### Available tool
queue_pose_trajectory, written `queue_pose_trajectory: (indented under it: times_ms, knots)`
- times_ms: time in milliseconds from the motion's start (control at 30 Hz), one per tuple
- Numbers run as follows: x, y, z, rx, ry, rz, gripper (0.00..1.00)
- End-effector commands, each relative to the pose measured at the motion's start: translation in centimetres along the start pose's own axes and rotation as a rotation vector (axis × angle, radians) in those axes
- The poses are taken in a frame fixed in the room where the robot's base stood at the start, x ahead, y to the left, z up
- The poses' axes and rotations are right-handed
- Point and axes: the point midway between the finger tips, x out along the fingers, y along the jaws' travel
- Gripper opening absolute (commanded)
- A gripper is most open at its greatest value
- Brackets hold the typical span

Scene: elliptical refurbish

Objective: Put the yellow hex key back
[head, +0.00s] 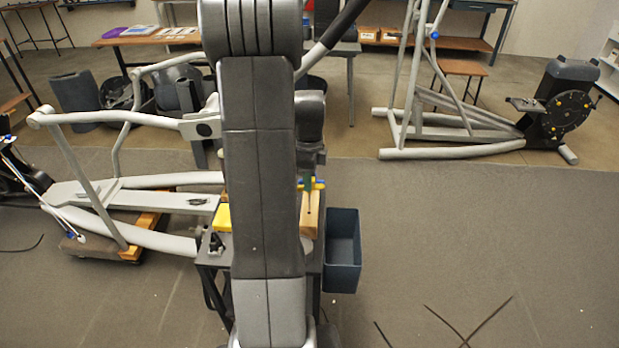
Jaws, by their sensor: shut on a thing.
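My gripper (312,172) points down just right of my own arm, above a wooden block (309,222) on a small cart. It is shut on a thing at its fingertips. A small yellow piece (319,185), seemingly the yellow hex key, shows right at the fingertips, just above the block. Blue and green bits show close by, too small to tell apart. Whether the yellow piece touches the block or sits in it, I cannot tell. My arm hides much of the cart top.
A dark blue bin (343,255) hangs at the cart's right side. A yellow box (223,218) lies on the cart's left part. A partly dismantled elliptical frame (130,200) stands at left, another trainer (450,125) at back right. The floor (480,230) at right is mostly open, with dark strips.

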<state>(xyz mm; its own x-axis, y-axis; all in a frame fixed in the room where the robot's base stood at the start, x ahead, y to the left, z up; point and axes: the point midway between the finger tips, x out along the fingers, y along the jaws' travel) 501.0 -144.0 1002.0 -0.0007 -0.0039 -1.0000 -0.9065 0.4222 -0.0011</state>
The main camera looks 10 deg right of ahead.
Motion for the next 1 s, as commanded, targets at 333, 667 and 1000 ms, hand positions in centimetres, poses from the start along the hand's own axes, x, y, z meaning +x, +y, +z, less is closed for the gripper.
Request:
queue_pose_trajectory:
  times_ms: [333,667,1000]
  knots:
    - [0.2,0.0,0.0,0.000,0.000,0.000,0.00]
    - [1.6,0.0,0.0,0.000,0.000,0.000,0.00]
    - [2.9,0.0,0.0,0.000,0.000,0.000,0.00]
